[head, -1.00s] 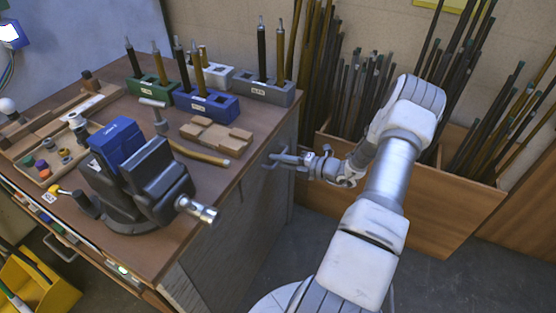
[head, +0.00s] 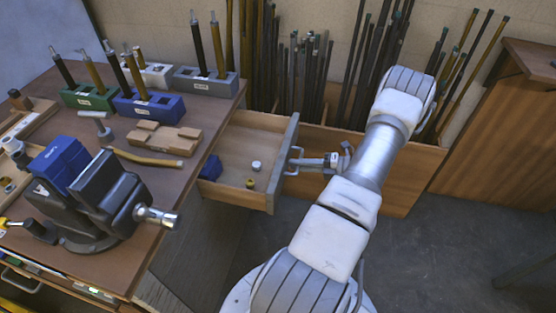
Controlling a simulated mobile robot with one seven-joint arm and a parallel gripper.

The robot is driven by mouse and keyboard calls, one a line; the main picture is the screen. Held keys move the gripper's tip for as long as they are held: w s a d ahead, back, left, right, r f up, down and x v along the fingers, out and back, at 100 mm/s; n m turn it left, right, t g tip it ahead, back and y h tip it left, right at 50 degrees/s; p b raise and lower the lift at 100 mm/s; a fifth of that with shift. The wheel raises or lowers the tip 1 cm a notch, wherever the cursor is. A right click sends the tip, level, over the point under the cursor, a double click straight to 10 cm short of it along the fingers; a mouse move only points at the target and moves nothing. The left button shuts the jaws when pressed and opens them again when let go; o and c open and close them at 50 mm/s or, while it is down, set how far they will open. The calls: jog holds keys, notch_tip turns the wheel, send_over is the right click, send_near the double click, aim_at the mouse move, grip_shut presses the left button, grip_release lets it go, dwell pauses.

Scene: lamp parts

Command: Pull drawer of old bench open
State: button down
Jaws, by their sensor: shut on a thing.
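The old bench (head: 185,175) has a brown wooden top and stands at the left in the head view. Its drawer (head: 232,150) is pulled out from the right side, with a grey front panel (head: 284,160). Inside lie a blue block (head: 210,168), a small white piece (head: 256,166) and a small yellow piece (head: 250,183). My gripper (head: 299,160) is at the outer face of the drawer front, shut on the drawer's metal handle (head: 292,153). My gripper's fingers partly cover the handle.
A black and blue vise (head: 95,195) stands on the bench top. Coloured tool holders (head: 150,105) with upright tools stand at its back. A wooden bin (head: 400,160) with several long rods is behind my arm. The grey floor (head: 450,260) at the right is clear.

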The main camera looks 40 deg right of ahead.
jog(key=shift+f+v, duration=0.2)
jog(key=shift+v, duration=0.8)
jog(key=shift+f+v, duration=0.2)
jog(key=shift+v, duration=0.75)
jog(key=shift+s, duration=0.1)
jog(key=c, duration=1.2)
grip_release()
jog(key=shift+o, duration=0.2)
jog(key=v, duration=1.7)
jog(key=shift+d+p, duration=0.2)
jog(key=shift+p, duration=0.15)
jog(key=shift+r, duration=0.15)
